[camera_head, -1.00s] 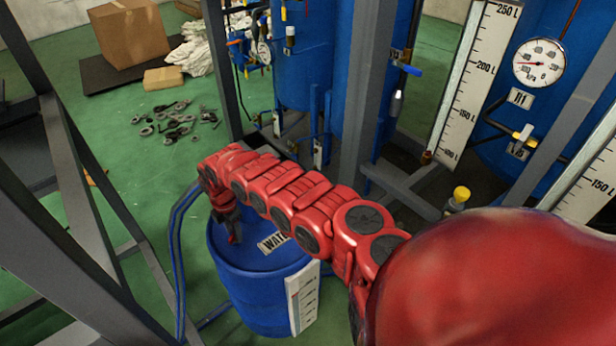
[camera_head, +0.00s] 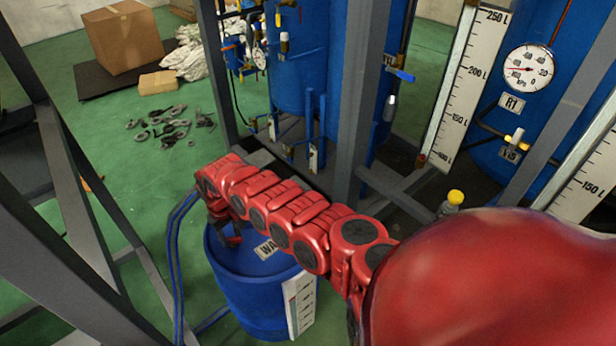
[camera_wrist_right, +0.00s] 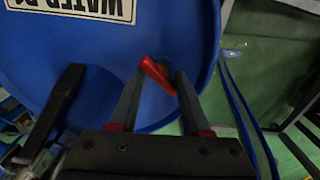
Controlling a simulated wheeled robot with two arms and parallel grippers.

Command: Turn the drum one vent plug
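The blue drum (camera_head: 255,300) marked with a "WATER" label (camera_head: 268,248) stands on the floor below my right arm. My right gripper (camera_head: 234,240) points down at the drum's top, near its back left edge. In the right wrist view the gripper (camera_wrist_right: 160,74) has its two fingers apart, one on each side of a small red vent plug (camera_wrist_right: 157,76) on the blue lid (camera_wrist_right: 105,60). The plug lies slantwise between the fingertips; whether they press on it I cannot tell. My left gripper is not in view.
Blue hoses (camera_head: 172,250) run down beside the drum's left side. Grey frame posts (camera_head: 355,110) stand behind and at the left. A black handle-like part (camera_wrist_right: 62,100) shows left of the gripper in the wrist view. Green floor (camera_head: 140,190) is open at the left.

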